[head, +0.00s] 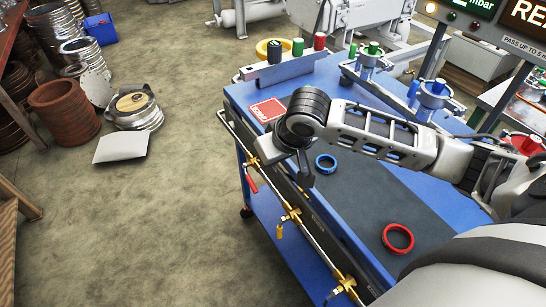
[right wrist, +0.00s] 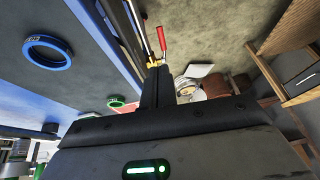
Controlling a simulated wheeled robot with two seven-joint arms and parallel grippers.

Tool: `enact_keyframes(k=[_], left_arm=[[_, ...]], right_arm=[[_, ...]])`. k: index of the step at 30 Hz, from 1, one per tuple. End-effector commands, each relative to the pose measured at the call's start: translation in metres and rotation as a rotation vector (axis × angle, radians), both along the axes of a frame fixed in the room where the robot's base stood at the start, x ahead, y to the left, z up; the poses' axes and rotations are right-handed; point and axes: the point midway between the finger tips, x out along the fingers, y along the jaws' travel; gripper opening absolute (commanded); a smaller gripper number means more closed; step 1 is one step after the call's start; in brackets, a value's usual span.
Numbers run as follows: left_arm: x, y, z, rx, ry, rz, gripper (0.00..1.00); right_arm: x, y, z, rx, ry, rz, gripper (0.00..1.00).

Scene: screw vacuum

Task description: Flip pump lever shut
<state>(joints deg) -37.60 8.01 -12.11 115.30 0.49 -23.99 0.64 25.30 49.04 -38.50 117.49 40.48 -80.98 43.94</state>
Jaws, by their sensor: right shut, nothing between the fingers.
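A red-handled lever (head: 251,184) sits on a brass valve at the far end of the pipe (head: 263,187) along the blue cart's front side. In the head view its handle points downward. In the right wrist view the red handle (right wrist: 161,38) sticks out beyond the brass valve, just past my fingers. My right gripper (head: 307,180) hangs over the cart's front edge, to the right of this lever, shut and empty. Its fingers also show in the right wrist view (right wrist: 157,80). Whether they touch the valve cannot be told. My left gripper is not in view.
More brass valves (head: 290,216) line the pipe nearer to me. A blue ring (head: 325,163) and a red ring (head: 398,238) lie on the cart's dark mat. A manifold with coloured caps (head: 285,67) stands at the back.

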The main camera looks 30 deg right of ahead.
Motion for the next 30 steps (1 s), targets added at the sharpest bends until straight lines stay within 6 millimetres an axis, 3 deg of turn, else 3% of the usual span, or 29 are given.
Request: enact_keyframes(k=[2,6,7,13,18,24,30], left_arm=[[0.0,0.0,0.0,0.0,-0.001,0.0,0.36],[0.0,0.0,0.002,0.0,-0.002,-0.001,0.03],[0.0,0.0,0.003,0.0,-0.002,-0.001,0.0],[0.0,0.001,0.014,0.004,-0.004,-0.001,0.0],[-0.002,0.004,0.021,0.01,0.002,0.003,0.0],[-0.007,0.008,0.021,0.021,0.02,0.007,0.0],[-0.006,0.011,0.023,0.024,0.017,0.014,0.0]], right_arm=[[0.0,0.0,0.0,0.0,0.0,0.0,0.0],[-0.001,0.004,-0.003,0.01,-0.005,0.01,0.0],[-0.001,0.007,-0.005,0.019,-0.009,0.017,0.0],[-0.013,0.057,-0.036,0.147,-0.11,0.123,0.0],[-0.042,0.09,-0.067,0.225,-0.277,0.164,0.0],[-0.094,0.087,-0.097,0.156,-0.419,0.148,0.0],[-0.135,0.075,-0.112,0.053,-0.47,0.148,0.0]])
